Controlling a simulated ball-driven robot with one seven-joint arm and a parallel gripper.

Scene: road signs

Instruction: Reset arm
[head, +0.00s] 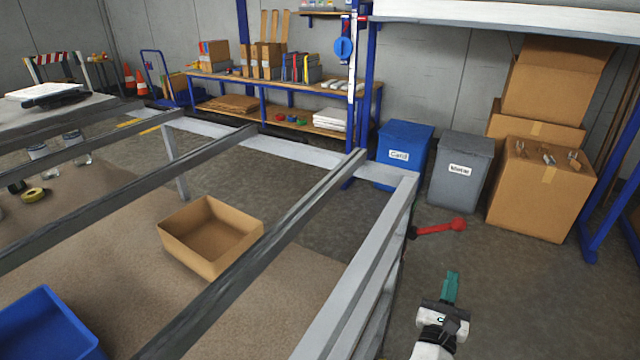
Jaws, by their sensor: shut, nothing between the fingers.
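My gripper (450,288) shows at the lower right of the head view. It has a white and dark body with teal fingers pointing up in the picture. The fingers are together, with nothing between them. It is in front of bare floor, to the right of the grey metal frame (352,300) and apart from it. The lower part of my arm is cut off by the bottom edge.
A red-handled lever (440,227) sticks out from the frame's corner, beyond my gripper. An open cardboard box (210,237) and a blue bin (42,325) are left of it. A blue bin (404,150), grey bin (460,168) and cardboard boxes (535,190) stand behind. Floor between is clear.

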